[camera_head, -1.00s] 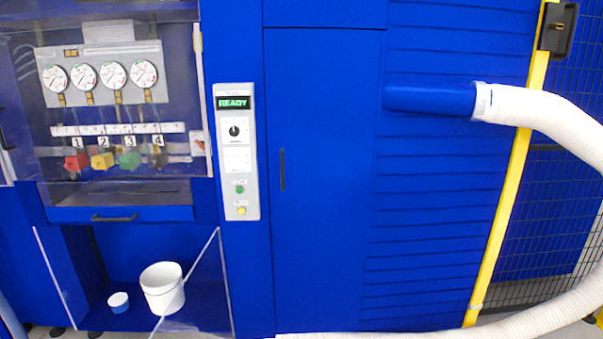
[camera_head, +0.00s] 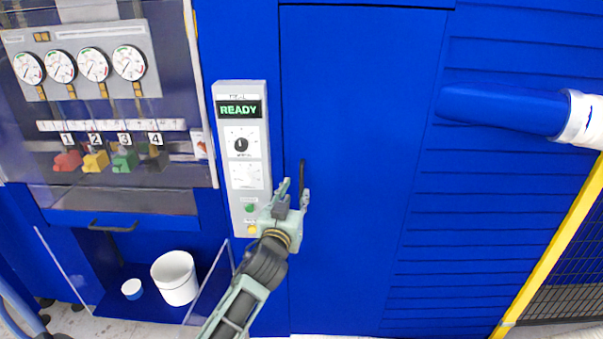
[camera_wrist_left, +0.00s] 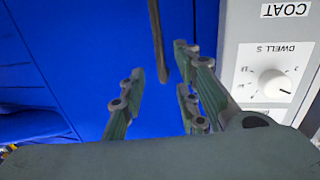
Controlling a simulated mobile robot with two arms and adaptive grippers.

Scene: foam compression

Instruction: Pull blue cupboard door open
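The blue cupboard door (camera_head: 360,200) is a tall flat panel that looks shut in the head view. Its dark vertical handle (camera_head: 302,176) is near the door's left edge. My left gripper (camera_head: 293,190) is at the lower part of the handle, fingers apart. In the left wrist view the handle (camera_wrist_left: 157,40) hangs down from the top, its lower end near the gap between the open fingers (camera_wrist_left: 160,85). Nothing is visibly gripped. The blue door (camera_wrist_left: 90,60) fills the background there. My right gripper is not in view.
A grey control panel (camera_head: 240,150) reading READY stands just left of the door; its knob shows in the wrist view. A white hose joins a blue pipe (camera_head: 505,108) at right. A white bucket (camera_head: 175,278) sits low at left. Yellow post (camera_head: 560,250) at far right.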

